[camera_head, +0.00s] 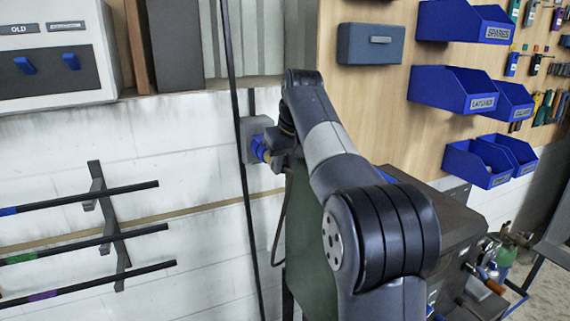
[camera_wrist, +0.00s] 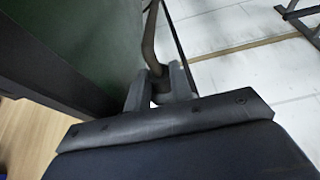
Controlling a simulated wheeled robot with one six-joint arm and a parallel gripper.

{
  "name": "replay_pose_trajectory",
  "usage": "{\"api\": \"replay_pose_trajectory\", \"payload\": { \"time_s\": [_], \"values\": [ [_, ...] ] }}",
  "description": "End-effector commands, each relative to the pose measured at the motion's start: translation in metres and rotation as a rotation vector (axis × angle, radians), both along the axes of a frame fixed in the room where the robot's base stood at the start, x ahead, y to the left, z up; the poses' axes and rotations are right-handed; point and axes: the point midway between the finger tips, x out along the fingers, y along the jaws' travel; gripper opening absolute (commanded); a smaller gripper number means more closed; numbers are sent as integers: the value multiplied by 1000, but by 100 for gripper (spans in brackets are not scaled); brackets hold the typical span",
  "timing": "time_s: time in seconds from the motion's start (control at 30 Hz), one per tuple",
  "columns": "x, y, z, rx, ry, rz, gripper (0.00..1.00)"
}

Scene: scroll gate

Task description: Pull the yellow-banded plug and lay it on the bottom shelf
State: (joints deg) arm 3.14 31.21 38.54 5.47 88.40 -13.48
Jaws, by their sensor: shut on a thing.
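A grey socket box (camera_head: 257,130) is fixed to the white wall in the head view. A blue plug (camera_head: 259,148) with a yellow patch sits at its front. My gripper (camera_head: 277,152) is at the plug, partly hidden by my arm. In the wrist view the two fingers of my gripper (camera_wrist: 160,84) are shut on the dark rear end of the plug (camera_wrist: 160,88), where its cable (camera_wrist: 151,40) comes out. I cannot tell whether the plug is fully seated in the socket. No shelf is clearly identifiable as the bottom one.
A dark green panel (camera_head: 301,235) stands close beside my gripper, and it also shows in the wrist view (camera_wrist: 85,40). A rack with banded black rods (camera_head: 85,238) is on the wall at left. Blue bins (camera_head: 450,92) hang on the wooden board at right.

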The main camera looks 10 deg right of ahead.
Motion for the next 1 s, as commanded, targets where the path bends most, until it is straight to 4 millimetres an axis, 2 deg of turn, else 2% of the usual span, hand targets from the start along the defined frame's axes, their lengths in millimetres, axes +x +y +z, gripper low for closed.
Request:
{"api": "replay_pose_trajectory", "payload": {
  "time_s": [1.0],
  "values": [
    [-5,-1,0,0,1,0,0]
  ]
}}
